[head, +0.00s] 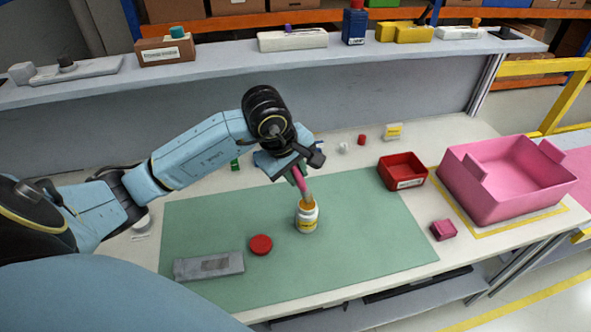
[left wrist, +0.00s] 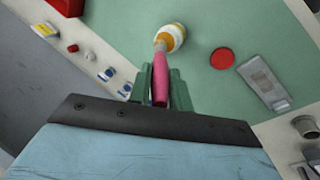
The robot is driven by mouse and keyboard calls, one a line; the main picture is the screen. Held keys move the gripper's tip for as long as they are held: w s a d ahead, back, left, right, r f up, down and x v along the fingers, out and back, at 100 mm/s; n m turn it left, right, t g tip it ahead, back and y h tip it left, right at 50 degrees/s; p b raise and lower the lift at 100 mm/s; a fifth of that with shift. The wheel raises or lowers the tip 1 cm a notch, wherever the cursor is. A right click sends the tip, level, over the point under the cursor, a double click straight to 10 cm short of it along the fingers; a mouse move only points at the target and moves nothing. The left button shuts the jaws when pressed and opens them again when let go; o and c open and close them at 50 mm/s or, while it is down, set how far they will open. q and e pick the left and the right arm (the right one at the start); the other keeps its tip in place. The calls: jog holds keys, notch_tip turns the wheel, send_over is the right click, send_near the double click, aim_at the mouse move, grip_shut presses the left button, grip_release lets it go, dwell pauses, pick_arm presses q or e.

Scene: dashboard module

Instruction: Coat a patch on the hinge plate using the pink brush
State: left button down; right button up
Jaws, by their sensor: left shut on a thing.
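My left gripper (head: 297,174) is shut on the pink brush (head: 302,187), which points down. The brush's lower end is at the mouth of a white and yellow jar (head: 307,217) on the green mat (head: 380,230); its tip is hidden, seemingly inside the jar. The left wrist view also shows the pink brush (left wrist: 160,80) between the green fingers, its far end at the jar (left wrist: 173,36). A red round lid (head: 261,244) lies on the mat left of the jar. The grey hinge plate (head: 209,265) lies flat at the mat's front left. My right gripper is not in view.
A red open bin (head: 402,172) stands at the mat's back right. A large pink crate (head: 507,178) and a small pink box (head: 443,230) are farther right. Small items lie behind the mat. A raised grey shelf (head: 220,62) runs along the back. The mat's front right is clear.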

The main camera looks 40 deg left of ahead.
pick_arm(q)
jog(key=shift+f+b, duration=0.6)
jog(key=shift+b, duration=0.05)
dwell(0.8)
jog(key=shift+s+f+b, duration=0.15)
jog(key=shift+b, duration=0.15)
dwell(1.5)
jog(key=shift+r+p, duration=0.55)
jog(key=shift+r, duration=0.35)
jog(key=shift+r+p, duration=1.4)
jog(key=shift+r, duration=1.35)
